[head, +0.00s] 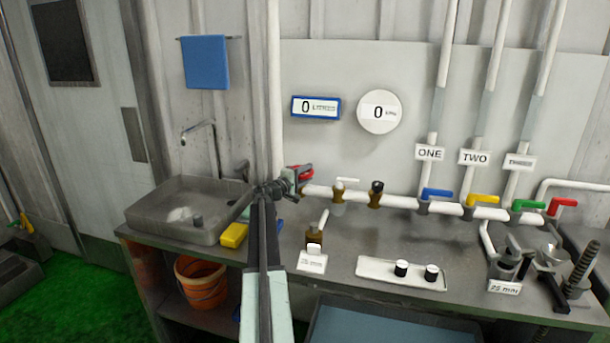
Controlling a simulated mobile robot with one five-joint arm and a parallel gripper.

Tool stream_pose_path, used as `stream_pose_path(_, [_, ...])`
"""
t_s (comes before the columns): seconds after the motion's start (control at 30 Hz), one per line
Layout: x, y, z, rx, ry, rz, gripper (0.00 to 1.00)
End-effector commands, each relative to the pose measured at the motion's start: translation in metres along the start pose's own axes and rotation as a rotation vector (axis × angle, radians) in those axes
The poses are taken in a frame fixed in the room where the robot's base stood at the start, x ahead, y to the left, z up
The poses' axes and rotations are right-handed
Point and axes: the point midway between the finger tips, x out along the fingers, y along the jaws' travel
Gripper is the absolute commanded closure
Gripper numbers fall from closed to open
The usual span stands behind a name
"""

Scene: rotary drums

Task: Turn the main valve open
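A red handle (305,171) shows at the left end of the white horizontal pipe (400,199), where the tall white pipe meets it. It appears to be the main valve, but no label shows on it. My gripper (293,178) is at this red handle and partly covers it. The fingers are small and overlap the handle, so I cannot tell whether they touch it or how far apart they are. The valve body behind my gripper is hidden.
Blue (437,194), yellow (482,200), green (528,205) and red (562,205) valve handles line the pipe to the right. Two displays read 0: a blue-framed box (316,107) and a round dial (379,112). A sink (160,208) and yellow sponge (234,235) are left.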

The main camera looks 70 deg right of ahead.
Motion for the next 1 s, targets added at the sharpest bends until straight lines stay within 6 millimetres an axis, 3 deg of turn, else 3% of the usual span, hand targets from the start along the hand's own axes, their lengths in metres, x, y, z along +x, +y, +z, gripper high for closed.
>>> stream_pose_path(0.13, [-0.0009,0.0,-0.0002,0.0,0.001,0.0,0.62])
stream_pose_path(0.3, [-0.0014,-0.0001,-0.0005,0.0,0.001,0.0,1.0])
stream_pose_path(0.67, [-0.0034,-0.0002,-0.0025,0.001,0.039,0.0,1.0])
stream_pose_path(1.0, [0.0017,-0.0004,-0.0032,0.001,0.256,-0.001,1.0])
